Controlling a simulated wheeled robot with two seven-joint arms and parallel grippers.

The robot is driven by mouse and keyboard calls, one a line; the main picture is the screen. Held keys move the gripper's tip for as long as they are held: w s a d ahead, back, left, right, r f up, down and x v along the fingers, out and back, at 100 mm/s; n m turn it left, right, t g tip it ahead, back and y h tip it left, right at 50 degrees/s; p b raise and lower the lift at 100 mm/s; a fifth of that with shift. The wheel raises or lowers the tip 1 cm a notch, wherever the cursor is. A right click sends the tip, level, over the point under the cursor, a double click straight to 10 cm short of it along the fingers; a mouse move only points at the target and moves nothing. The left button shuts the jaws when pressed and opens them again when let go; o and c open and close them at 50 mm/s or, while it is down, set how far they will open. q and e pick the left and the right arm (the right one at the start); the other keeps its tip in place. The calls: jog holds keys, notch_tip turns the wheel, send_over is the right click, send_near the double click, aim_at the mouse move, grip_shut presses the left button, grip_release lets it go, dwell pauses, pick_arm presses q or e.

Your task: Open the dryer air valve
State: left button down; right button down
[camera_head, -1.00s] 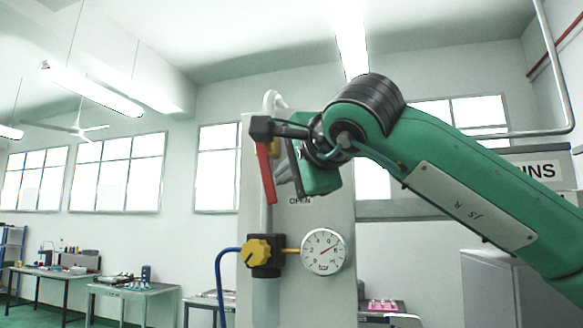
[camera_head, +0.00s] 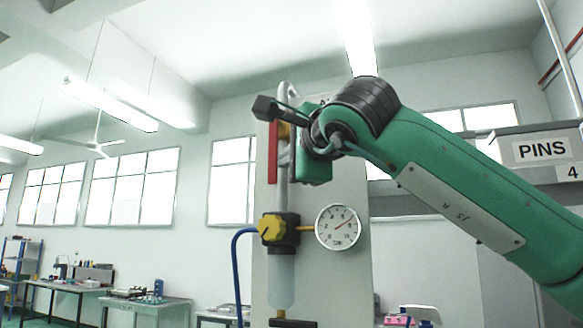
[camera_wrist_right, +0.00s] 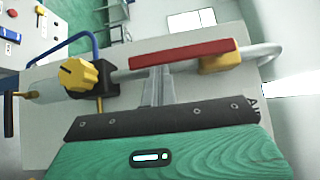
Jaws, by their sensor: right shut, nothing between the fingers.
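The air valve's red lever (camera_head: 272,152) hangs straight down along the pale vertical pipe on the grey panel. In the right wrist view the red lever (camera_wrist_right: 183,53) lies lengthwise along the pipe, with the yellow-brown valve body (camera_wrist_right: 221,62) at its right end. My right gripper (camera_head: 285,158) is at the lever, just to its right in the head view. Its grey fingers (camera_wrist_right: 158,86) are shut and empty, with their tips close to the lever's edge; I cannot tell whether they touch. My left gripper is not in view.
Below the lever are a yellow regulator knob (camera_head: 271,229), a round gauge (camera_head: 338,226) and a blue hose (camera_head: 236,265). A PINS sign (camera_head: 541,150) is at the right. Workbenches (camera_head: 145,305) stand at the back left.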

jog(key=shift+d, duration=0.15)
jog(key=w+d+b+v, duration=0.1)
jog(key=b+v, duration=0.4)
jog(key=v, duration=0.7)
jog(key=shift+s+d, duration=0.25)
jog(key=shift+d, duration=0.6)
